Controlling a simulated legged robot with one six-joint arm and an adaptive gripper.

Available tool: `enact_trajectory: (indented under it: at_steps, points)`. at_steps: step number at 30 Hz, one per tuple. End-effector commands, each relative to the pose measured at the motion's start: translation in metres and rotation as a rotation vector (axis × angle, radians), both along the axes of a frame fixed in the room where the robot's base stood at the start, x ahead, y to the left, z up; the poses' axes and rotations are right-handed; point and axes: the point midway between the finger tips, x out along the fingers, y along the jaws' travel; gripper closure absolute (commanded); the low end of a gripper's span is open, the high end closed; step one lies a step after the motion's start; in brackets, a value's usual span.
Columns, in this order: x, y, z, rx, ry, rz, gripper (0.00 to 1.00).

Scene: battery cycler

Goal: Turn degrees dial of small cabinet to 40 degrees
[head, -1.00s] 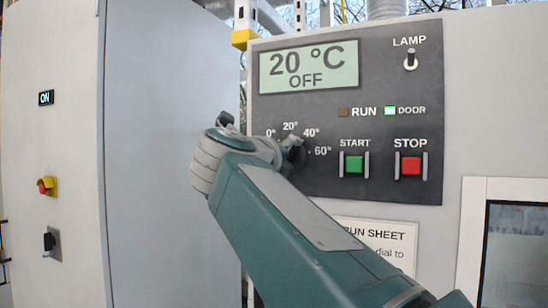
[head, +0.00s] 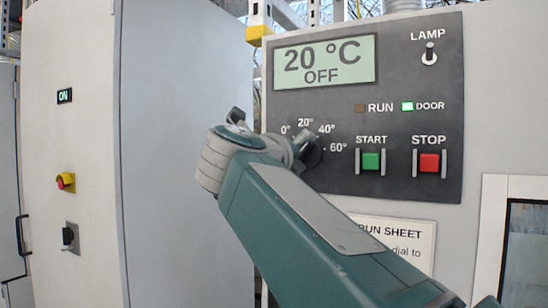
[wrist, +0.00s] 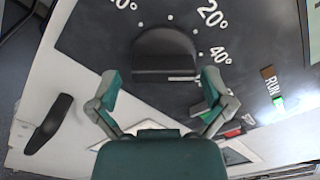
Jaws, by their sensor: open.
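The degrees dial (wrist: 165,48) is a dark round knob with a flat bar on the small cabinet's black control panel (head: 390,90). A short light mark shows near the bar's right end; I cannot tell surely which number it points to. In the head view the dial (head: 314,156) is partly hidden behind my gripper (head: 270,128). In the wrist view my gripper (wrist: 162,92) is open and empty, its green-grey fingers wide apart just below the dial. The display (head: 325,62) reads 20 °C, OFF. Scale numbers 20° and 40° show beside the dial.
The green START button (head: 371,161) and red STOP button (head: 429,162) sit right of the dial, with the LAMP switch (head: 429,54) above. The DOOR light (head: 407,106) is lit green. A tall grey cabinet (head: 185,150) stands at left. A black handle (wrist: 50,123) shows in the wrist view.

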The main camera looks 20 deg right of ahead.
Motion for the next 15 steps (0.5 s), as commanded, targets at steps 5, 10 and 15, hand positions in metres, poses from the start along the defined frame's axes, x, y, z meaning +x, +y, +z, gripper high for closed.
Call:
enact_trajectory:
  at_steps: [5, 10, 15]
  points:
    - [-0.020, 0.028, 0.000, 0.000, -0.001, 0.007, 0.00]
    - [-0.038, 0.051, 0.000, 0.001, 0.000, 0.007, 0.00]
    - [-0.052, 0.070, -0.001, 0.001, 0.001, 0.005, 0.00]
